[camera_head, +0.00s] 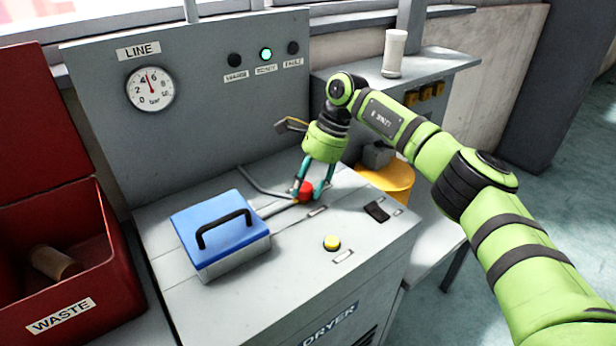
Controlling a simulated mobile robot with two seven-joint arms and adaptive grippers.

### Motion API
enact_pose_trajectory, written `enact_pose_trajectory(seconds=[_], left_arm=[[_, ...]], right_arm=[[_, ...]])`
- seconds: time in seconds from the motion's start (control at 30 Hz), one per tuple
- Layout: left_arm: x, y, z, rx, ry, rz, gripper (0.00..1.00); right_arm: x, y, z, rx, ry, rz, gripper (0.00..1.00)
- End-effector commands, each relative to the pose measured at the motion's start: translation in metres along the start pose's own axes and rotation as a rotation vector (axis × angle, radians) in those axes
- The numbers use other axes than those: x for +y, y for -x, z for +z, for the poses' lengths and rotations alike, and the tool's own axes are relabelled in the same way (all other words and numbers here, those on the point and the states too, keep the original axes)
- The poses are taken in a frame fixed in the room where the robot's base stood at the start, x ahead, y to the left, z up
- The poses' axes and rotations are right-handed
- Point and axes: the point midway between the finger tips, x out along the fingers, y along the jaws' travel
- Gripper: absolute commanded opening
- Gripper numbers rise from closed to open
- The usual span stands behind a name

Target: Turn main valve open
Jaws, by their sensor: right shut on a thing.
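My right gripper (312,189) reaches down from the right and is shut on a small red part (305,191), which looks like the main valve's handle. The red part sits at the end of a light grey pipe (277,208) on top of the grey dryer cabinet. The fingers cover some of the red part, so how far it is turned cannot be told. The round line gauge (150,88) on the back panel has its needle pointing nearly straight up. My left gripper is not in view.
A blue-lidded box (225,250) with a black handle stands left of the valve. A yellow button (331,243) and a black switch (376,211) are in front. A red waste bin (109,271) is at left; the middle panel lamp (266,55) glows green.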

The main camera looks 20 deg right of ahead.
Motion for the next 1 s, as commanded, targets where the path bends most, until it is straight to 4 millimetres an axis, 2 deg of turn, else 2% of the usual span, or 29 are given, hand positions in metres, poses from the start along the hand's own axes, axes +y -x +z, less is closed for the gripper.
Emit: enact_pose_trajectory(seconds=[0.03, 0.5, 0.83, 0.87, 0.9, 1.0], left_arm=[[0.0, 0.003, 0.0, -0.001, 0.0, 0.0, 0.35], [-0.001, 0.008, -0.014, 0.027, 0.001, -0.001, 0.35], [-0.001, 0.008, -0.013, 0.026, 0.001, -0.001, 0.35], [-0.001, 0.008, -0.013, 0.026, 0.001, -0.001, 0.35], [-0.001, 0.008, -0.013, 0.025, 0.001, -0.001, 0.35], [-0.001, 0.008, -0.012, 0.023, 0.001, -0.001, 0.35]], right_arm=[[-0.004, 0.006, 0.009, -0.016, 0.032, -0.006, 0.13], [-0.003, 0.004, 0.011, -0.019, 0.145, 0.037, 0.13], [-0.003, 0.003, 0.012, -0.019, 0.148, 0.038, 0.13], [-0.003, 0.003, 0.012, -0.019, 0.148, 0.038, 0.54], [-0.003, 0.003, 0.012, -0.019, 0.148, 0.039, 0.66], [-0.003, 0.003, 0.01, -0.016, 0.145, 0.04, 0.66]])
